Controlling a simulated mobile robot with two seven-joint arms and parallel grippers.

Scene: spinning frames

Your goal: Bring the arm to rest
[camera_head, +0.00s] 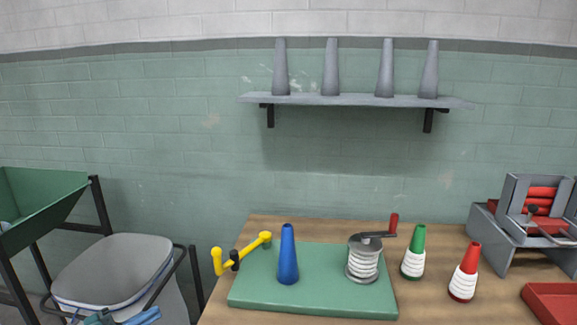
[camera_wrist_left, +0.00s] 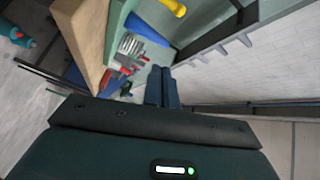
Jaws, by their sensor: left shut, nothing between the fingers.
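My left gripper (camera_head: 140,316) shows only in part at the bottom left edge of the head view, in front of a grey bin. In the left wrist view its two dark blue fingers (camera_wrist_left: 162,88) are together with nothing between them. It is left of the wooden table (camera_head: 222,311) and apart from the things on it. The rest of the left arm is cut off by the frame. My right gripper is not in view.
The table bears a green board (camera_head: 330,305) with a yellow crank (camera_head: 240,255), a blue cone (camera_head: 288,258) and a white-wound reel (camera_head: 362,262). Green (camera_head: 416,250) and red (camera_head: 466,270) wound cones stand right. The grey bin (camera_head: 115,270) and green hopper (camera_head: 40,205) are left.

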